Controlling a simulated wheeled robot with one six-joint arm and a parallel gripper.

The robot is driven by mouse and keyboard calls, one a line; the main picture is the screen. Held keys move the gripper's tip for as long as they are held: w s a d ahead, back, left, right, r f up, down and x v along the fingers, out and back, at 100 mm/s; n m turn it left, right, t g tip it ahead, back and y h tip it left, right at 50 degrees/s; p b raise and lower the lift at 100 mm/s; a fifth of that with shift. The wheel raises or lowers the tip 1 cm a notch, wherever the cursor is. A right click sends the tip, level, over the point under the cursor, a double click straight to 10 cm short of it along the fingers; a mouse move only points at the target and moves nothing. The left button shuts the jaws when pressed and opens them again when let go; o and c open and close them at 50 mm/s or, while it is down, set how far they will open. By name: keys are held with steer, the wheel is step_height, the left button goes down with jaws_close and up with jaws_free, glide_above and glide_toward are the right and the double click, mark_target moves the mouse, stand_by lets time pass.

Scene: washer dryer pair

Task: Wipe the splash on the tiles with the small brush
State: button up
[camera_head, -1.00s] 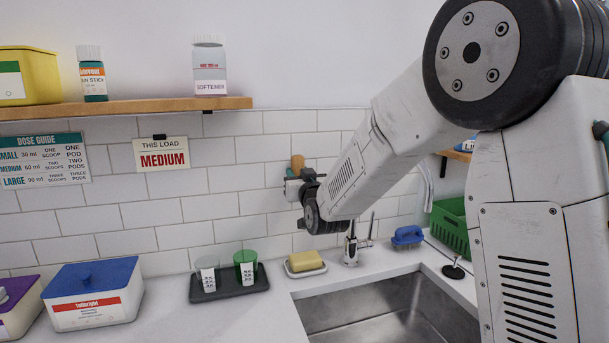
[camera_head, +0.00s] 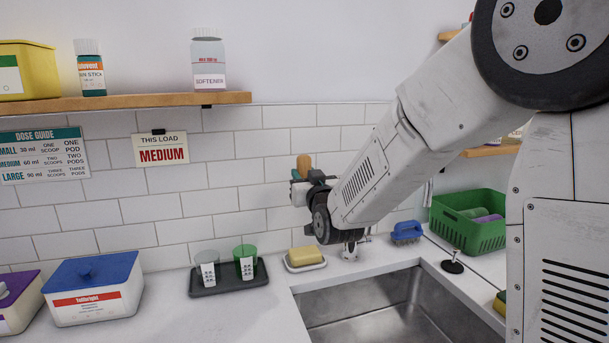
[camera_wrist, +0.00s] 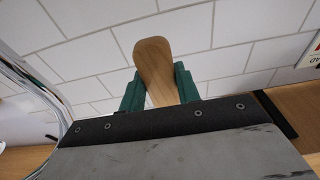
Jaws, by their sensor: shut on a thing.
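A wooden handle (camera_head: 304,166), rounded at its end, stands up out of my gripper (camera_head: 299,182) in front of the white tiles (camera_head: 235,178). In the wrist view the green fingers of my gripper (camera_wrist: 158,88) are shut on both sides of the wooden handle (camera_wrist: 153,55). It appears to be the small brush's handle; its bristles are hidden. White tiles with grey joints (camera_wrist: 225,25) lie behind it. I cannot make out a splash on the tiles in either view, and I cannot tell whether the brush touches them.
A blue scrub brush (camera_head: 407,231) and a yellow soap bar (camera_head: 305,256) lie beside the sink (camera_head: 375,308). Two cups stand on a dark tray (camera_head: 230,284). A green basket (camera_head: 468,226) is at right. A wooden shelf (camera_head: 120,106) runs above the tiles at left.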

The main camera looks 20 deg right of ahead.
steer(key=shift+s, duration=0.1)
steer(key=shift+s, duration=1.4)
